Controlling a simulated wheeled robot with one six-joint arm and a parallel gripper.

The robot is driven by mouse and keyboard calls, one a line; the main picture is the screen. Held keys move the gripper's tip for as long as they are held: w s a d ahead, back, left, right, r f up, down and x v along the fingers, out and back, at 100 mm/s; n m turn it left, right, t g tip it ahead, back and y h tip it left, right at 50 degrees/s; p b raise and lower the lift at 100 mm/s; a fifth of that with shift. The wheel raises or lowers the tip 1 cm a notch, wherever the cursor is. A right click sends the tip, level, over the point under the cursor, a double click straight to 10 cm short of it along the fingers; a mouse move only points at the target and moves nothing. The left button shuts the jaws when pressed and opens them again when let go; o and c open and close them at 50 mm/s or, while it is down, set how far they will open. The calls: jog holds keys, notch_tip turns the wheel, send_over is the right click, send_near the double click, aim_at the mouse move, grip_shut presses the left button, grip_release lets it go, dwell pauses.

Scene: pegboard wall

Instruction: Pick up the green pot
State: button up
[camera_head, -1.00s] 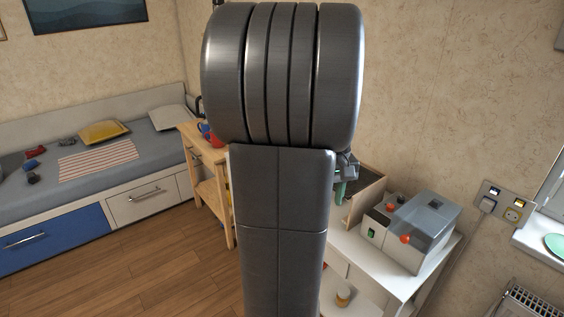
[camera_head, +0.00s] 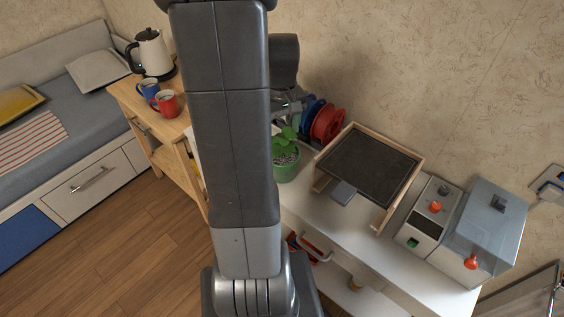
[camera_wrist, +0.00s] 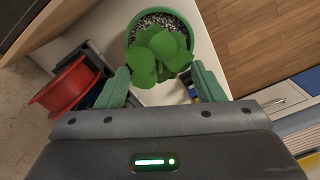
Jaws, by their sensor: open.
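The green pot (camera_head: 287,172) holds grey-white gravel and a leafy green plant. It stands upright on the white cabinet top, left of the wooden frame with the dark panel. It also shows in the wrist view (camera_wrist: 187,44), where the leaves cover part of its rim. My gripper (camera_wrist: 160,84) is open, with its green fingers spread on either side and short of the pot, and nothing between them but the view of the leaves beyond. In the head view my arm hides most of the gripper.
Red and blue spools (camera_head: 327,122) stand behind the pot by the wall. The wooden frame (camera_head: 415,160) is close on its right, with a grey machine (camera_head: 483,232) further right. A kettle (camera_head: 151,54) and mugs (camera_head: 165,104) stand on the wooden cart at left.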

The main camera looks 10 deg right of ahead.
aim_at(283, 155)
jog(key=f, duration=0.5)
jog(key=shift+s, duration=0.25)
jog(key=shift+c, duration=0.4)
jog(key=shift+d, duration=0.1)
grip_shut()
